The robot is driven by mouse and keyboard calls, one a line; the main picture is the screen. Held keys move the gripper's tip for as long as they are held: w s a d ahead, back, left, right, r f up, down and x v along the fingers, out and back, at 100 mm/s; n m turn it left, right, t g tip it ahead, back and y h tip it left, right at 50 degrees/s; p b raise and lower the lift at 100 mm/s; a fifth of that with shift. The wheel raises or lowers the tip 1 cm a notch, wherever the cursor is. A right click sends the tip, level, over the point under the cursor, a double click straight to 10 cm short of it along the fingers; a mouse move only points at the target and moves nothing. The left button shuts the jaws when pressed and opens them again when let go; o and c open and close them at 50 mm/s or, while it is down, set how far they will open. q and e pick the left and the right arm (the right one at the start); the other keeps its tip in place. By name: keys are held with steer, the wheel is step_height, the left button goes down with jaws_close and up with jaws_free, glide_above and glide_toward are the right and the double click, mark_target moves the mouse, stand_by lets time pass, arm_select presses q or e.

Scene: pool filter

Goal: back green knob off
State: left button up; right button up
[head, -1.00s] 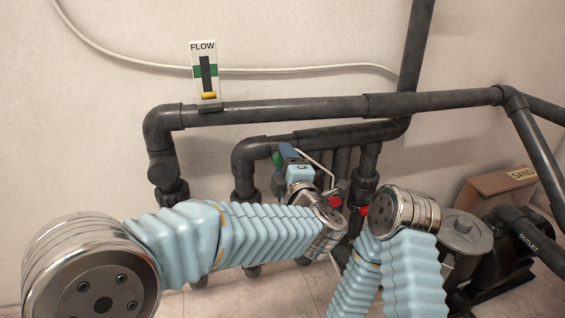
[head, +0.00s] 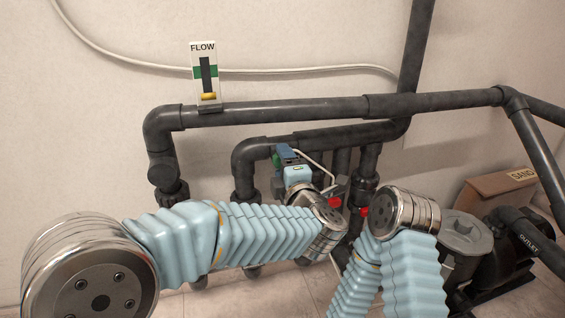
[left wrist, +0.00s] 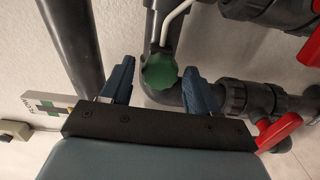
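The green knob (left wrist: 159,72) shows in the left wrist view on a dark pipe fitting. It lies between the two blue fingers of my left gripper (left wrist: 157,82), with a gap on each side, so the gripper is open around or just short of it; the exact depth is unclear. In the head view my left gripper (head: 284,154) covers most of the green knob (head: 275,159), leaving a sliver at its left. My right arm shows at lower right in the head view, but its gripper is not visible.
Red valve handles (left wrist: 278,132) sit to the right of the knob, on dark pipes. A FLOW gauge (head: 206,78) stands on the upper pipe (head: 270,111). A pump (head: 505,255) and a cardboard SAND box (head: 497,188) stand at right. A pale pipe or cable runs near the knob.

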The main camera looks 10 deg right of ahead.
arm_select(q)
steer(key=s, duration=0.6)
stand_by(0.4)
steer(key=shift+d, duration=0.1)
